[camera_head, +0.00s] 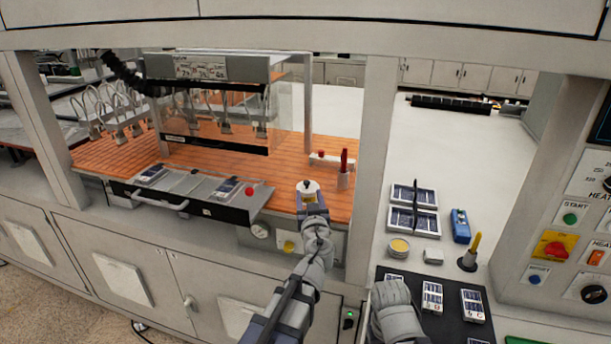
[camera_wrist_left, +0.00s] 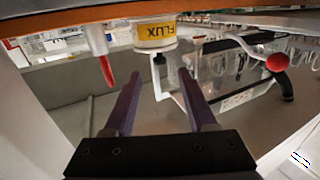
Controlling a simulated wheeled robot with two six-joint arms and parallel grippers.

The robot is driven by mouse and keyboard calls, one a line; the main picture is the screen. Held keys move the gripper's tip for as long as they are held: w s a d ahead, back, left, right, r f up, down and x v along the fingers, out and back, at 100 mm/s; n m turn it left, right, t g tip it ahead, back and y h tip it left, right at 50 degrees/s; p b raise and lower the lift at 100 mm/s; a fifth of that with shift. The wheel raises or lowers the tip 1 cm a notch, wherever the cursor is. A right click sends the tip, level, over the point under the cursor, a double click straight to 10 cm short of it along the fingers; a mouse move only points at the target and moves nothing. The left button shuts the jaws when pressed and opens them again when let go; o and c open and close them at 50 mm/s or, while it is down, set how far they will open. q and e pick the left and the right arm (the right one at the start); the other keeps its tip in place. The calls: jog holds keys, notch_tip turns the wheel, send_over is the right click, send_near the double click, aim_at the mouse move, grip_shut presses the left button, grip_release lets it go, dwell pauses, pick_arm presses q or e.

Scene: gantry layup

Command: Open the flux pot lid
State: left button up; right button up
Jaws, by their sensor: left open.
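The flux pot (camera_head: 308,186) is a small white pot with a dark knob on its lid, on the orange work surface at its front edge. In the left wrist view, the picture is upside down and the pot's yellow FLUX label (camera_wrist_left: 155,32) shows at the top centre. The lid's dark knob (camera_wrist_left: 159,59) lies just beyond my fingertips, in line with the gap. The lid looks closed. My left gripper (camera_head: 312,205) is open and empty, in front of the pot; its two fingers (camera_wrist_left: 160,76) point at it.
A red-tipped tool (camera_head: 344,160) stands in a white holder right of the pot. A tray with a red knob (camera_head: 250,191) is to the left. A frame post (camera_head: 372,165) stands right. The right bench holds a yellow-topped tin (camera_head: 399,247) and a blue device (camera_head: 460,226).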

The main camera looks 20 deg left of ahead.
aim_at(307, 183)
pick_arm(q)
jog(key=shift+r, duration=0.2)
jog(key=x, duration=0.7)
jog(key=shift+w+a+f, duration=0.1)
jog(key=shift+w, duration=0.3)
jog(key=shift+s, duration=0.1)
jog(key=shift+c, duration=0.4)
grip_shut()
dwell(0.6)
